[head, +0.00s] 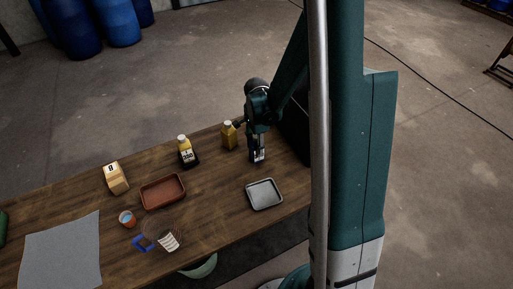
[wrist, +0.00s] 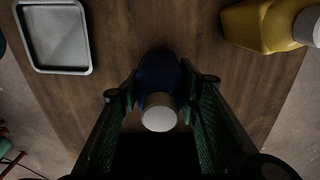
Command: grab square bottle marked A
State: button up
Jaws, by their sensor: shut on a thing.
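My gripper (head: 257,146) is low over the right part of the table, shut on a dark blue bottle. In the wrist view the bottle (wrist: 157,72) has a pale cap and stands between the two fingers (wrist: 160,94). In the head view the gripper mostly hides it, and only a small pale and dark part (head: 259,156) shows at the fingertips. I cannot read a letter on it or tell whether it touches the table. A yellow bottle (head: 229,136) stands just left of the gripper; it also shows in the wrist view (wrist: 255,25).
A grey tray (head: 264,194) lies in front of the gripper.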

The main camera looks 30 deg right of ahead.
jog(key=shift+r+p, duration=0.65)
jog(key=shift+r, duration=4.05)
jog(key=shift+s, duration=0.1)
